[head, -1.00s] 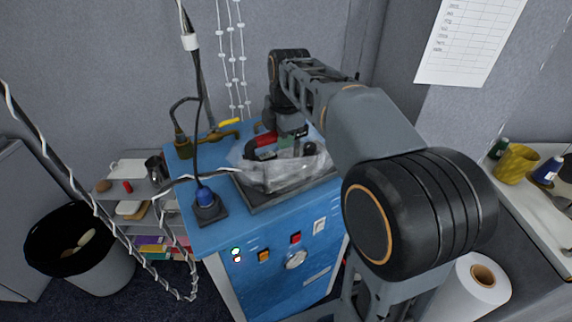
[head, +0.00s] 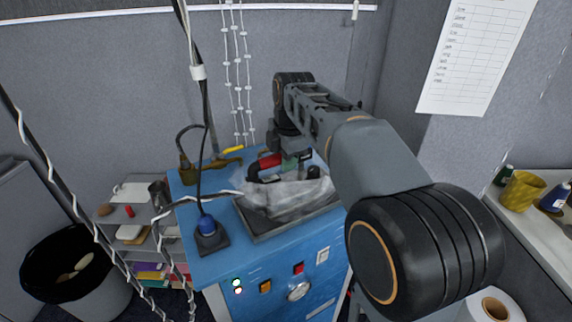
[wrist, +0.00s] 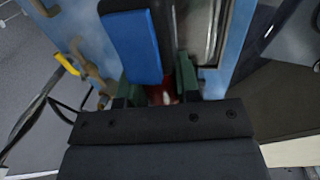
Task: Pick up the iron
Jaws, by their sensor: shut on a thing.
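The iron (head: 268,161) shows red and black handle parts at the far side of the blue ironing station's top (head: 219,262) in the head view. Its lower part is hidden behind crumpled clear wrapping, so I cannot tell whether it touches the surface. My gripper (head: 291,163), with green fingers, reaches down over it from behind and is shut on it. In the wrist view, the red part of the iron (wrist: 160,94) sits between my green fingertips (wrist: 159,82). A blue bar lies just beyond it there.
Clear wrapping (head: 285,195) lies on a dark tray at the station's front right. A brass valve (head: 210,170) stands at the back left. A bin (head: 80,265) is at far left.

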